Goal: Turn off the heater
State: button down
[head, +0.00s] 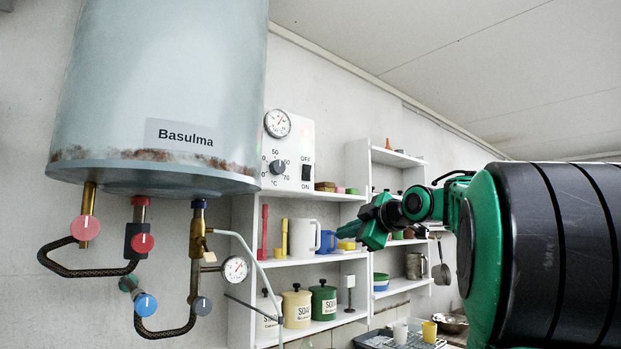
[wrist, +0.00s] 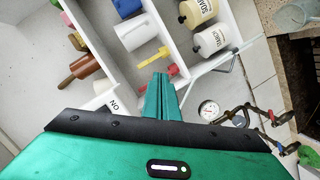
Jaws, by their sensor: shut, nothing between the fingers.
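The heater is a pale grey-blue tank (head: 160,75) labelled "Basulma" at the upper left of the head view. A white control box (head: 298,130) on the wall beside it carries a round gauge, a temperature knob (head: 277,167) and a black rocker switch (head: 306,172) between "OFF" above and "ON" below. I cannot tell which way the rocker is tipped. In the wrist view, a corner of the box (wrist: 113,103) with the "ON" lettering shows at the left of the fingers; the rocker is hidden. My green gripper (head: 372,236) is shut and empty, right of and below the box, apart from it.
White wall shelves (head: 330,258) below and right of the box hold a white jug (head: 304,238), canisters (head: 296,308) and a blue mug. Pipes with red and blue valves and a small gauge (head: 235,269) hang under the tank. Open air lies between my gripper and the box.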

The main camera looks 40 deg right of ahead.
jog(key=s+r+n+t+y, duration=0.1)
jog(key=r+n, duration=0.3)
jog(key=r, duration=0.4)
jog(key=s+a+r+n+t+y, duration=0.1)
jog(key=s+r+n+t, duration=0.1)
jog(key=r+n, duration=0.3)
notch_tip(320, 180, up, 3)
jog(key=shift+s+a+r+t, duration=0.1)
jog(key=shift+s+a+t, duration=0.2)
jog(key=shift+t, duration=0.3)
jog(key=shift+w, duration=0.15)
